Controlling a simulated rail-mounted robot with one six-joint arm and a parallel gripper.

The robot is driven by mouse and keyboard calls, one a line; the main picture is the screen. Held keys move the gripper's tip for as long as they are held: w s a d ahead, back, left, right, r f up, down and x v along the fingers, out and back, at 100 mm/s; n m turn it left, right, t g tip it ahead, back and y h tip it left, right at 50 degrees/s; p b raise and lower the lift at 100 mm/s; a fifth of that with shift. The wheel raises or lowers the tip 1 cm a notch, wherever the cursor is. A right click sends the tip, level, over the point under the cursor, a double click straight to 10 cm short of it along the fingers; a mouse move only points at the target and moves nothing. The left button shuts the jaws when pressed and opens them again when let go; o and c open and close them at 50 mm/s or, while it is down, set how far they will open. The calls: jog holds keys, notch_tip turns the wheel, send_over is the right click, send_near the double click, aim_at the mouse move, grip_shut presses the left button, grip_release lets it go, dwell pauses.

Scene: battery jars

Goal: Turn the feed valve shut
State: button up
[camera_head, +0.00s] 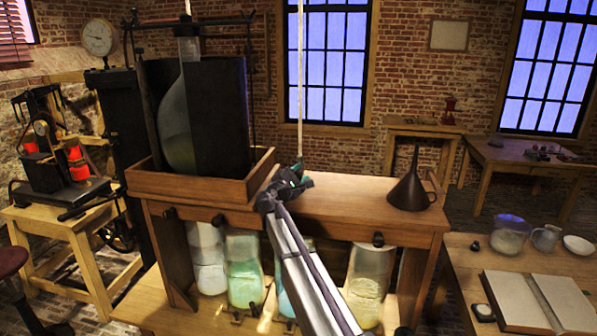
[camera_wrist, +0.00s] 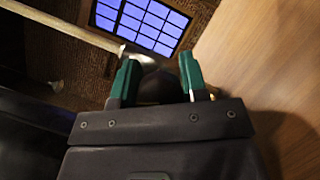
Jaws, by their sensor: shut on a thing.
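My gripper (camera_head: 291,183) is at the left part of the wooden bench top, right of the big tray, near the lower end of a pale upright rod (camera_head: 300,80). In the wrist view its two green fingers (camera_wrist: 157,82) stand apart, with a dark rounded knob (camera_wrist: 155,88) between them. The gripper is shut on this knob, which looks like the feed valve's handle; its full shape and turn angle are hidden. The pale rod (camera_wrist: 65,28) slants in from the upper left in the wrist view and ends near the left finger.
A wooden tray (camera_head: 205,190) with dark panels and a glass vessel stands left of my gripper. A dark funnel (camera_head: 410,187) stands to the right. Jars (camera_head: 243,282) with coloured contents sit below the bench. The bench top (camera_head: 345,198) between gripper and funnel is clear.

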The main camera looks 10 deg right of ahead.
jog(key=m+g+p, duration=0.1)
jog(key=m, duration=0.1)
jog(key=m+p, duration=0.1)
jog(key=m, duration=0.2)
jog(key=shift+f+g+y, duration=0.1)
jog(key=shift+g+y, duration=0.2)
jog(key=shift+g, duration=0.1)
jog(key=shift+f, duration=0.1)
jog(key=o, duration=0.9)
jog(key=shift+s, duration=0.1)
jog(key=v, duration=1)
jog(key=shift+s+a, duration=0.2)
jog(key=shift+a, duration=0.05)
